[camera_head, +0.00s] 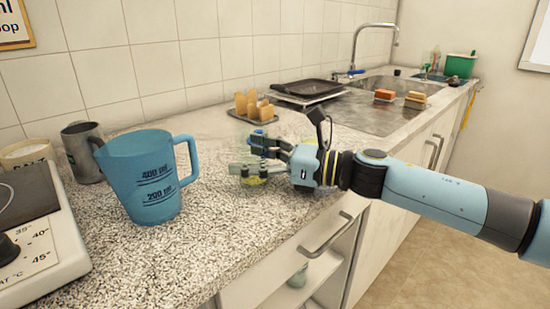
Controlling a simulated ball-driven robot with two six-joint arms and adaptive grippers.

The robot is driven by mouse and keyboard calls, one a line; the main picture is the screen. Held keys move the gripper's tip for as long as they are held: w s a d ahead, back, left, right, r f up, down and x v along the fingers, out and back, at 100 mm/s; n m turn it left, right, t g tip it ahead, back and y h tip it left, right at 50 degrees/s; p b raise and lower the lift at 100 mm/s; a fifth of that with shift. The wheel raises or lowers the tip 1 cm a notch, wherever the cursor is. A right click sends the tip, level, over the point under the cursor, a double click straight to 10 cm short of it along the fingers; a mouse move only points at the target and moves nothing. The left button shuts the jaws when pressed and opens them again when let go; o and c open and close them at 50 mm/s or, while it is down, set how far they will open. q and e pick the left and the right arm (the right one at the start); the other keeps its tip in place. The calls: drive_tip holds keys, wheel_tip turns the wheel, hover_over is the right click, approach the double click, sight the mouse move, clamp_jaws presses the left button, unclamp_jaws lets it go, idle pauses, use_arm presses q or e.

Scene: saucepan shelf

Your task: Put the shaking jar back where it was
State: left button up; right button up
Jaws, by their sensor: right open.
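A clear, faintly greenish jar (242,135) seems to stand on the speckled worktop, with something yellow low in it. It is hard to see against the counter and is partly hidden by my right gripper. My right gripper (247,156) comes in from the right, low over the worktop. Its fingers are open and spread at the jar; I cannot tell whether they touch it. My left gripper is not in view.
A blue measuring jug (150,180) stands left of the jar, before a metal mug (82,155). A toast rack (255,108) stands behind the gripper. An open compartment (305,280) below the counter holds a glass item.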

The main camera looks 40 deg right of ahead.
sight(268, 159)
drive_tip(key=v, duration=0.4)
drive_tip(key=shift+s+d, duration=0.15)
drive_tip(key=shift+s, duration=0.2)
drive_tip(key=p+v, duration=0.4)
drive_tip(key=v, duration=0.2)
drive_tip(key=shift+s+d, duration=0.15)
drive_tip(key=shift+s, duration=0.15)
drive_tip(key=shift+s+d, duration=0.15)
drive_tip(key=shift+s, duration=0.05)
